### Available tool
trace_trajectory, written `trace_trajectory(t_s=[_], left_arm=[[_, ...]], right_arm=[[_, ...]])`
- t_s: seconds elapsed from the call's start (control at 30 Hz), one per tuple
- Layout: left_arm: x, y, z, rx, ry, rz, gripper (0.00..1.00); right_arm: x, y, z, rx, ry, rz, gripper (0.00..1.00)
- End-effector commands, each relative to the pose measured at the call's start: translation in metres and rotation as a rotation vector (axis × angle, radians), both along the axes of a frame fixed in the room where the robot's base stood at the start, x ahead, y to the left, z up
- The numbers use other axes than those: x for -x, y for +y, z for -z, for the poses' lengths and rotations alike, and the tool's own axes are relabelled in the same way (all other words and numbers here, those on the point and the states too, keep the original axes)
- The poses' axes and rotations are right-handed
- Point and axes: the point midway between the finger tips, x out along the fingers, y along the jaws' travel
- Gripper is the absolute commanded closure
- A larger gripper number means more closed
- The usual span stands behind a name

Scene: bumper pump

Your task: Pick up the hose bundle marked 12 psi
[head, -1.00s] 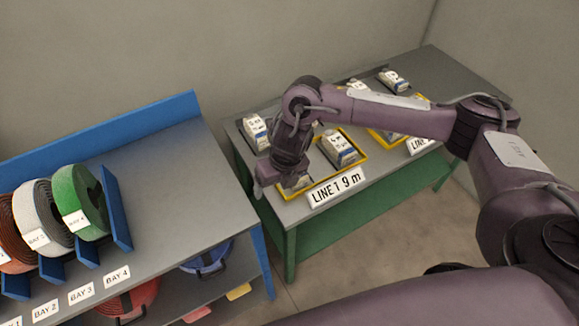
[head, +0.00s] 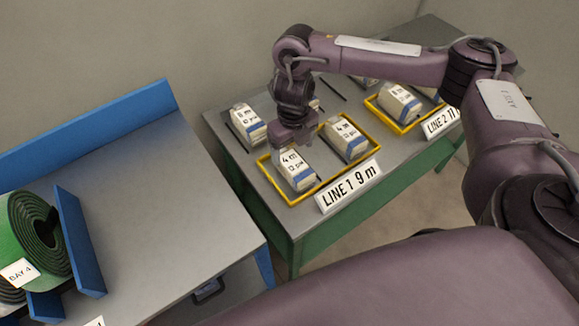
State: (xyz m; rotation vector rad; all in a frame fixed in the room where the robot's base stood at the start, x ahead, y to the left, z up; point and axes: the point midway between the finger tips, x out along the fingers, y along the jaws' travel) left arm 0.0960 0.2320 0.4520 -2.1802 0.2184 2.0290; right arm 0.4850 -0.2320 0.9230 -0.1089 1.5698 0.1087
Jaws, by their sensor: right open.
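Several pale, block-shaped bundles with white labels and blue bands are on the green-legged table. Two sit in a yellow tray behind the "LINE 1 9 m" sign: a left bundle (head: 294,168) and a right bundle (head: 346,139). The left label shows "4 m" above a smaller line; I cannot surely read its psi figure. Another bundle (head: 248,123) stands left of the tray. My right gripper (head: 291,141) points down, open, over the back end of the left bundle; I cannot tell whether it touches. My left gripper is not in view.
The yellow tray (head: 325,185) has a low rim, with the LINE 1 sign (head: 349,186) in front. A second yellow tray with a bundle (head: 399,103) stands farther right. A blue-edged bench with a green coil (head: 40,237) is at left; its top is mostly clear.

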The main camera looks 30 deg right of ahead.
Motion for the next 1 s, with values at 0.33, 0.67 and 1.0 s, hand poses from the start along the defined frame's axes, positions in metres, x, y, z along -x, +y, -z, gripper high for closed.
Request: trace_trajectory(t_s=[0.33,0.67,1.0], left_arm=[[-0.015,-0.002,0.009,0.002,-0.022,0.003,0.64],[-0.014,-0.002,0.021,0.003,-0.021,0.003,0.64],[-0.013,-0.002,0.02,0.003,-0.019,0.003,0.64]], right_arm=[[0.0,0.0,0.036,-0.003,0.003,0.0,0.22],[-0.001,-0.002,0.077,-0.001,0.003,0.0,0.22],[-0.002,-0.003,0.078,0.0,0.0,0.0,0.3]])
